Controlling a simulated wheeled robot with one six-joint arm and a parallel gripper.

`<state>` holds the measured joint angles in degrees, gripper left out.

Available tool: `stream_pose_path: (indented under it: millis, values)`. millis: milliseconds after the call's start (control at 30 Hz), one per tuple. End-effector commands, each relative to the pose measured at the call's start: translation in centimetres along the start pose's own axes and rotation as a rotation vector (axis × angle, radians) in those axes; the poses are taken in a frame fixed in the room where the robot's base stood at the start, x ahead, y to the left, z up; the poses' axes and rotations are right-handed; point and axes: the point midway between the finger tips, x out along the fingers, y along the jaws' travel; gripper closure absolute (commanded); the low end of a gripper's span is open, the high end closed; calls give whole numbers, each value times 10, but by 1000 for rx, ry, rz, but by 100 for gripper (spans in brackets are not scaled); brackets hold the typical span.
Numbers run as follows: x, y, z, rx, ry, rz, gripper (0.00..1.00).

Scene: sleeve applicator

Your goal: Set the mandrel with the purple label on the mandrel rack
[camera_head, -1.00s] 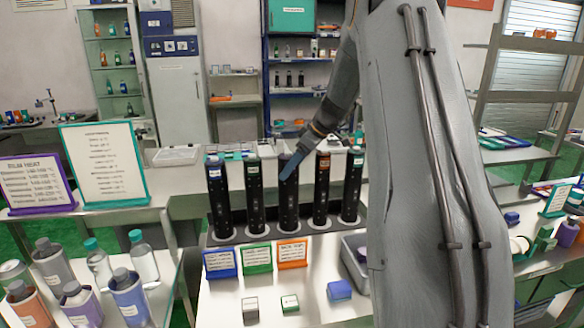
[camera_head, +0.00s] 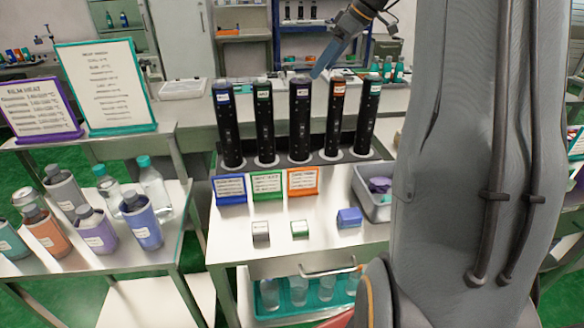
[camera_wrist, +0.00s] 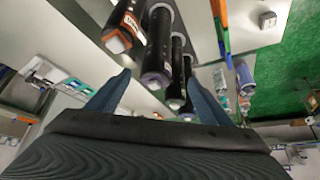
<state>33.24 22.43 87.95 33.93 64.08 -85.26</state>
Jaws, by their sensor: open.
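The mandrel with the purple label (camera_head: 300,118) is a black cylinder standing upright in the middle slot of the mandrel rack (camera_head: 334,164). My gripper (camera_head: 320,72) is open and empty, just above and right of that mandrel's top, apart from it as far as I can see. In the wrist view, the purple-rimmed end of the mandrel (camera_wrist: 157,79) shows between the two blue fingers of my gripper (camera_wrist: 158,77). The other mandrels, with blue (camera_head: 226,125), green (camera_head: 264,125), orange (camera_head: 336,120) and teal (camera_head: 367,120) labels, stand beside it in the rack.
Blue (camera_head: 229,188), green (camera_head: 267,184) and orange (camera_head: 303,181) signs stand in front of the rack. A grey bin (camera_head: 374,199) and small boxes are on the same table. Bottles (camera_head: 142,222) and cans crowd the left table. My arm hides much of the right side.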

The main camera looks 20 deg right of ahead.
Motion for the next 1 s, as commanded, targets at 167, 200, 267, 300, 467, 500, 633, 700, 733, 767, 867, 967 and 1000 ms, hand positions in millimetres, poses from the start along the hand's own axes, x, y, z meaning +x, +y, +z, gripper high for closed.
stream_pose_path:
  millis: [167,200,267,300,467,500,633,700,733,767,867,967,1000]
  values:
    - [53,-68,11,160,-122,-14,27]
    - [68,-91,18,210,-162,-8,27]
    - [90,-128,31,286,-223,10,27]
    - [103,-154,41,334,-262,28,27]
    - [140,-251,91,487,-371,121,27]
    - [145,-272,104,516,-386,143,27]
    - [156,-324,139,583,-408,200,27]
    - [158,-341,152,606,-412,218,27]
    - [158,-346,157,613,-411,224,27]
    - [159,-350,160,619,-412,228,27]
    - [161,-359,164,631,-411,236,27]
    - [161,-360,165,635,-411,237,27]
    - [161,-360,165,635,-411,237,27]
